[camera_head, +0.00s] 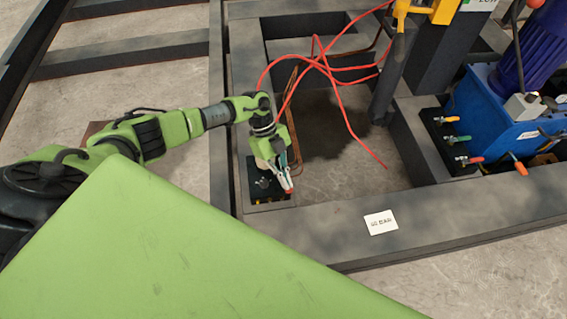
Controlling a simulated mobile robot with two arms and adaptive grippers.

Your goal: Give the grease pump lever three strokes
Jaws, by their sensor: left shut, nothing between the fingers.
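My left gripper (285,179) points down over the left inner edge of the dark frame. It is shut with nothing in it. Just beside and below it, a small black plate (262,189) with a dark fitting and yellowish parts along its front edge is fixed to the frame; it may be the grease pump. The gripper and wrist cover part of it, so I cannot make out the lever or whether the fingers touch it. A pale rounded part shows behind the gripper. My right gripper is not in view.
Loose red hoses (327,68) cross the opening behind the gripper. A black valve block with coloured handles (449,139) and a blue tank (497,125) stand at the right. A white label (380,222) lies on the front beam (440,213). A dark upright cylinder (391,80) stands behind.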

